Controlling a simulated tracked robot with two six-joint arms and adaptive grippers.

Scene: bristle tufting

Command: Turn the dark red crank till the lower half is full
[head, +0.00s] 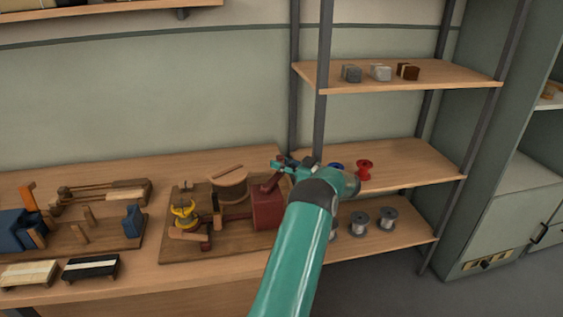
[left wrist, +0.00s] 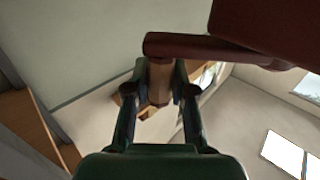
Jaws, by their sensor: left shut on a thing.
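The dark red crank (head: 271,184) belongs to a dark red box (head: 267,208) at the right end of a wooden board on the bench. In the left wrist view the crank arm (left wrist: 190,46) runs sideways from the red box (left wrist: 270,28), with a brown handle (left wrist: 160,82) hanging from it. My left gripper (left wrist: 160,90) is shut on that handle, one finger on each side. In the head view my left gripper (head: 287,164) is above the box, partly hidden by my own teal arm. A curved wooden piece (head: 228,184) stands left of the box. My right gripper is out of view.
A yellow spool holder (head: 184,213) and small wooden parts share the board. A blue fixture (head: 18,228) and two brushes (head: 91,267) lie farther left. Shelves at right hold a red spool (head: 365,169), grey spools (head: 386,217) and small blocks (head: 381,73).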

